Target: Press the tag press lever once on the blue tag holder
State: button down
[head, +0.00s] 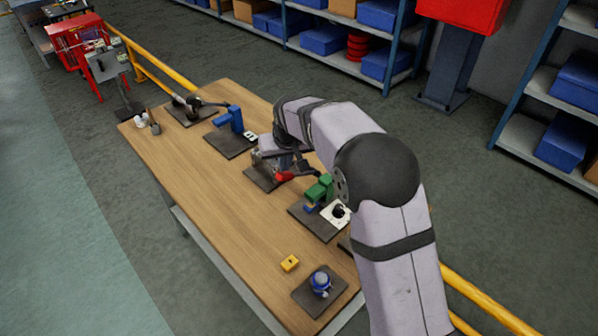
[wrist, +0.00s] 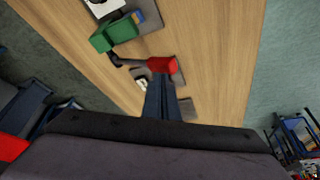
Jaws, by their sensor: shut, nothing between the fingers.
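My gripper (wrist: 163,85) is shut and empty in the wrist view, its narrow dark fingers together over the table. A red knob or handle (wrist: 162,65) lies just ahead of the fingertips, on a dark lever arm (wrist: 118,60). I cannot tell whether the fingers touch it. In the head view the red handle (head: 284,176) sits over a dark base plate (head: 262,180), partly covered by my wrist. A blue upright fixture (head: 230,119) stands on another dark plate farther along the table. I cannot tell which blue part is the tag holder.
A green block fixture (head: 320,188) stands close to the red handle, also in the wrist view (wrist: 114,34). A white plate with a black knob (head: 336,213) is beside it.

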jog(key=shift+f+b, duration=0.8)
jog(key=shift+f, duration=0.7)
jog(key=shift+s+a+f+b, duration=0.1)
jog(key=shift+s+f+b, duration=0.05)
jog(key=shift+f+b, duration=0.45)
jog(key=shift+s+a+f+b, duration=0.15)
jog(key=shift+f+b, duration=0.3)
jog(key=shift+f, duration=0.35)
jog(key=shift+s+a+f+b, duration=0.1)
jog(key=shift+s+f+b, duration=0.05)
jog(key=shift+f+b, duration=0.45)
notch_tip(320, 180, up, 13)
jog(key=p, duration=1.1)
send_over(283, 181)
jog(key=w+d, duration=0.1)
jog(key=w, duration=0.1)
jog(key=shift+w+r, duration=0.1)
jog(key=shift+r, duration=0.1)
